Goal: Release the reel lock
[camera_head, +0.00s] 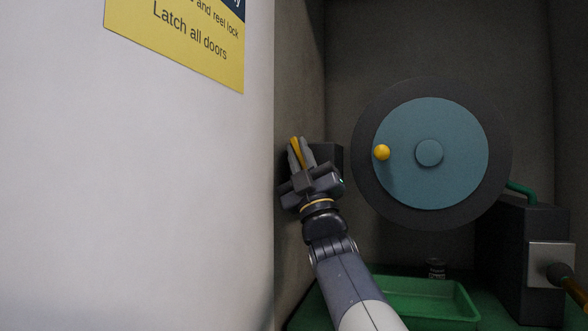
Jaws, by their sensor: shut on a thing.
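My gripper (302,155) is at the left inner wall, left of the reel. It is shut on a thin yellow lever (295,148), which I take to be the reel lock; it stands nearly upright between the fingers. A dark block (327,157) sits just behind and to the right of the fingers, partly hidden by them. The reel (429,112) is a blue-grey disc with a dark outer rim, a central hub and a yellow knob (382,152) at its left. The gripper is apart from the reel.
A dark box (508,255) with a pale plate (550,262) and an orange-handled lever (574,288) stands at right. A white panel (130,190) with a yellow sign (180,35) fills the left.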

